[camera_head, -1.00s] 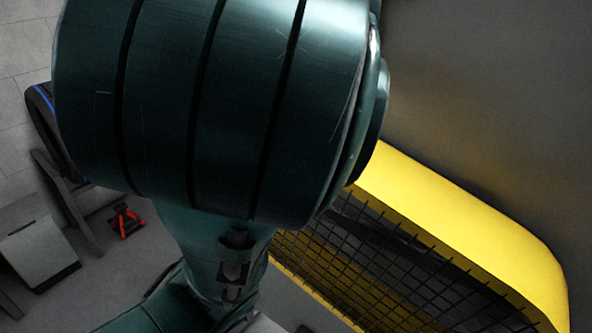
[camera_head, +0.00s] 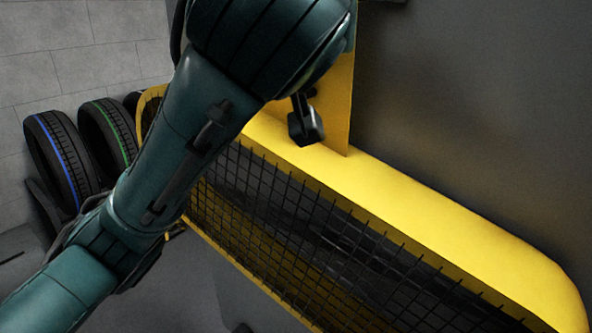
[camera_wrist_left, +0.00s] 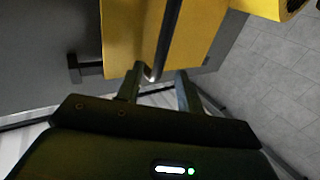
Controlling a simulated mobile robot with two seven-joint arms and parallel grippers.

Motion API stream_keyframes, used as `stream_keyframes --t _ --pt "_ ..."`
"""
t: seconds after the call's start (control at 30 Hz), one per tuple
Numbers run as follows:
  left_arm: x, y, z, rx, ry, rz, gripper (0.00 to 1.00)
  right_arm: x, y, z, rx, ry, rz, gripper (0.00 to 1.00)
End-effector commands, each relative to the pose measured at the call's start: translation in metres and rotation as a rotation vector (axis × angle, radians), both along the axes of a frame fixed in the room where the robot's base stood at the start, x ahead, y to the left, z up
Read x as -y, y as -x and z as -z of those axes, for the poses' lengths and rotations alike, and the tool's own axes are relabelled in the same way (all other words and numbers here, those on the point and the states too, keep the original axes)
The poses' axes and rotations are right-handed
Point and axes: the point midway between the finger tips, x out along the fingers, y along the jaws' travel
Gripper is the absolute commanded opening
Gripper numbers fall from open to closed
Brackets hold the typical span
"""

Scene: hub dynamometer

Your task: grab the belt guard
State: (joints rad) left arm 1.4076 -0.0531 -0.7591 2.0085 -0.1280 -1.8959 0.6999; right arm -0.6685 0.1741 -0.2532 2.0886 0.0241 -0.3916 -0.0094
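The belt guard (camera_head: 400,205) is a long yellow housing with a black wire-mesh side, running from upper left to lower right in the head view. A yellow upright plate (camera_head: 338,105) rises at its back edge, with a black knob or latch (camera_head: 306,122) in front. My left arm covers part of the guard's left end and hides its gripper there. In the left wrist view, my left gripper (camera_wrist_left: 158,84) is open. Its two fingers stand apart near a yellow plate (camera_wrist_left: 185,35), with a dark rod (camera_wrist_left: 158,45) lying between them; contact cannot be told. My right gripper is not in view.
Tyres with a blue stripe (camera_head: 62,155) and a green stripe (camera_head: 112,135) stand by the block wall at the left. A grey wall or panel (camera_head: 480,110) lies behind the guard. Tiled floor (camera_wrist_left: 275,75) shows at the right of the left wrist view.

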Motion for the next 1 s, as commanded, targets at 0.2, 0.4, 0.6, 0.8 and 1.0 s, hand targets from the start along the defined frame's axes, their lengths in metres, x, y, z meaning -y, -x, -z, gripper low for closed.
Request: stream_keyframes --t 0.2,0.4,0.6,0.8,1.0 --pt "0.003 -0.034 -0.002 -0.003 -0.003 -0.004 0.37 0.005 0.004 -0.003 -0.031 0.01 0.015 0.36" --pt "0.004 -0.045 0.0 0.0 -0.001 0.0 0.37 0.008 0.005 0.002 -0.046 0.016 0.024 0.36" --pt "0.005 -0.045 0.001 0.0 -0.001 0.0 0.35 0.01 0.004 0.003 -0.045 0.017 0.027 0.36" --pt "0.004 -0.045 0.0 0.0 -0.001 0.0 0.18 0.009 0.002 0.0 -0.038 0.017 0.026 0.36" --pt "0.004 -0.045 0.0 0.0 -0.001 0.0 0.02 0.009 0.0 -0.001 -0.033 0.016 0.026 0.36"
